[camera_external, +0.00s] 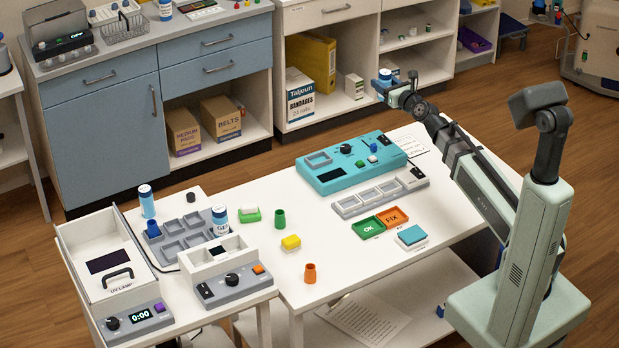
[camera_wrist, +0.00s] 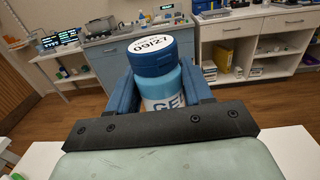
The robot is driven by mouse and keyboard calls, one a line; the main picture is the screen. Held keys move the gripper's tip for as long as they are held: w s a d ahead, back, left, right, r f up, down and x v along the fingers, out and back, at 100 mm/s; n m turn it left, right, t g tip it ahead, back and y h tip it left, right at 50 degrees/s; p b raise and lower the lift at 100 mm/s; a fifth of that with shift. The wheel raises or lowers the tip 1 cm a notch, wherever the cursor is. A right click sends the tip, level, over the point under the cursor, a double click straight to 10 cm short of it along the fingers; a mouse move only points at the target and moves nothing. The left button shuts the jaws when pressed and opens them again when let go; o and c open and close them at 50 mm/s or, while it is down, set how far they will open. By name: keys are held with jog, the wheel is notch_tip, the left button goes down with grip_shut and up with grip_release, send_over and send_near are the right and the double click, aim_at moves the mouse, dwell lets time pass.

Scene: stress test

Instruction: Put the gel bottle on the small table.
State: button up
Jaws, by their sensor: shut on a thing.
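The gel bottle (camera_wrist: 158,75) is light blue with a dark blue cap, a white label marked "GEL" and "09/27" on its top. It stands upright between the blue jaws of my gripper (camera_wrist: 160,92). In the external view my gripper (camera_external: 386,88) holds the bottle (camera_external: 385,76) raised, overlapping the shelves behind; its exact height is hard to tell. A smaller white table (camera_external: 195,332) stands at the left, beside the larger white table (camera_external: 335,283).
The small table also carries a UV lamp box (camera_external: 85,250), a grey compartment tray (camera_external: 172,249) and a grey control box (camera_external: 230,286). The larger table holds a teal device (camera_external: 335,181), green and orange pads (camera_external: 392,217) and small cups (camera_external: 310,272). Its front is mostly clear.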

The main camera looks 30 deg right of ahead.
jog(key=s+d+f+n+g+y, duration=0.1)
jog(key=s+d+f+n+y, duration=0.3)
jog(key=d+f+y, duration=0.15)
jog(key=s+d+r+n+g+y, duration=0.2)
jog(key=s+r+n+g+y, duration=0.2)
jog(key=s+r+y, duration=0.15)
jog(key=s+d+r+n+g+y, duration=0.3)
jog(key=s+r+n+g+y, duration=0.15)
jog(key=s, duration=0.25)
jog(key=shift+s+a+f, duration=0.1)
jog(key=shift+a+f, duration=0.05)
jog(key=shift+f, duration=6.75)
jog(key=shift+a+f, duration=0.15)
jog(key=shift+f, duration=6.7)
jog(key=shift+f, duration=0.15)
jog(key=o, duration=1.2)
